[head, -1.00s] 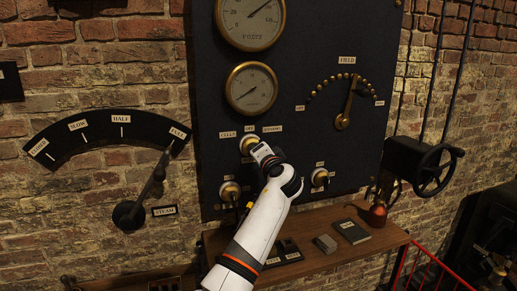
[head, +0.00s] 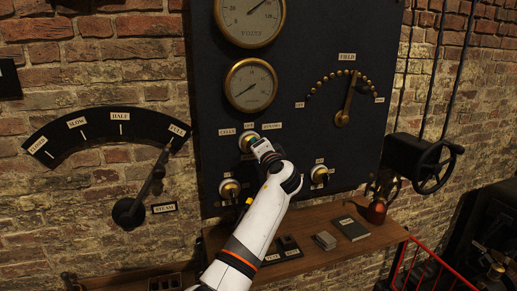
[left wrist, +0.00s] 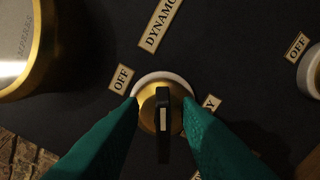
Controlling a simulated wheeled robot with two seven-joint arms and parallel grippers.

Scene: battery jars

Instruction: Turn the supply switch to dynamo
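The supply switch (head: 245,143) is a brass knob on a pale collar, on the dark panel below the CELLS, OFF and DYNAMO labels. The OFF label (left wrist: 122,78) is to the upper left. My left gripper (left wrist: 162,100) is around the switch, one green finger on each side. Dark and brass gaps show between the fingers and the handle. My right gripper is not in view.
Two smaller switches (head: 229,189) (head: 319,175) sit lower on the panel. A field lever (head: 347,105) is to the right and a steam lever (head: 152,185) to the left. A wooden shelf (head: 375,246) with small items juts out below the panel.

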